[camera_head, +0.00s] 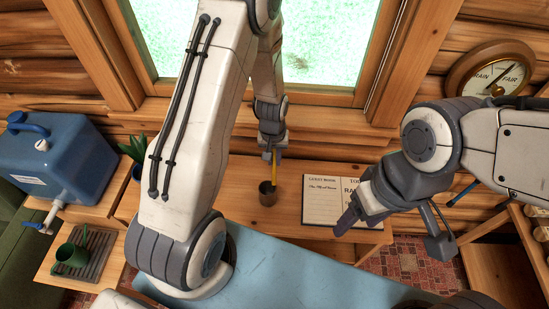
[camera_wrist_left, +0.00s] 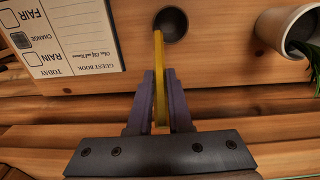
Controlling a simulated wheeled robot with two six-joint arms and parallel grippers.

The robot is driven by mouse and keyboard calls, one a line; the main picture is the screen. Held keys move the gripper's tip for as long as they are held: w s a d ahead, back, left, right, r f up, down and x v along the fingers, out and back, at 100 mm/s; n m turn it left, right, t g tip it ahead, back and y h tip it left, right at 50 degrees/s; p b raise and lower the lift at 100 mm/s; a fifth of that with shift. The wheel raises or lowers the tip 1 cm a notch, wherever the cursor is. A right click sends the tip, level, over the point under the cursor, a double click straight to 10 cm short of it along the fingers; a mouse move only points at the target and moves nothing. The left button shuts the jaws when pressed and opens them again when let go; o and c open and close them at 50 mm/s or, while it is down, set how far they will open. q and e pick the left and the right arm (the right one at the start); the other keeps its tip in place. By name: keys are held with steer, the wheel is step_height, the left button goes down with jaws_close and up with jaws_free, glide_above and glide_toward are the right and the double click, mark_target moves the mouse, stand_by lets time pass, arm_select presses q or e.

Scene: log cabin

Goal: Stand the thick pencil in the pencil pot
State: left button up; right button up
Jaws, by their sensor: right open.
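The thick yellow pencil (camera_head: 274,168) is held upright between the fingers of my left gripper (camera_head: 273,151). The dark metal pencil pot (camera_head: 267,196) stands on the wooden table below it. In the left wrist view the pencil (camera_wrist_left: 160,80) runs from between the fingers of the gripper (camera_wrist_left: 159,75) to the near left edge of the pot's mouth (camera_wrist_left: 171,24). I cannot tell whether its lower end is inside the rim or above it. My right gripper (camera_head: 350,211) is open and empty over the right side of the table.
A guest book board (camera_head: 322,181) lies right of the pot. A potted plant (camera_head: 133,150) stands to the left, partly behind my arm. A blue water container (camera_head: 60,150) and a green watering can (camera_head: 72,255) are further left. A window is behind.

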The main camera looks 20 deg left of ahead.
arm_select(q)
steer(key=o, duration=0.3)
steer(key=shift+r+p, duration=0.45)
steer(key=shift+r, duration=0.15)
step_height(320, 180, up, 12)
steer(key=b, duration=0.3)
steer(key=s+d+r+m, duration=0.5)
steer(key=s+d+r, duration=0.1)
steer(key=s+d, duration=0.5)
steer(key=s+d+r+m+h, duration=0.1)
steer(key=s+m, duration=0.4)
steer(key=s, duration=0.6)
steer(key=shift+s+d+r+m+g, duration=0.3)
steer(key=shift+d+r+m, duration=0.15)
steer(key=shift+d, duration=0.6)
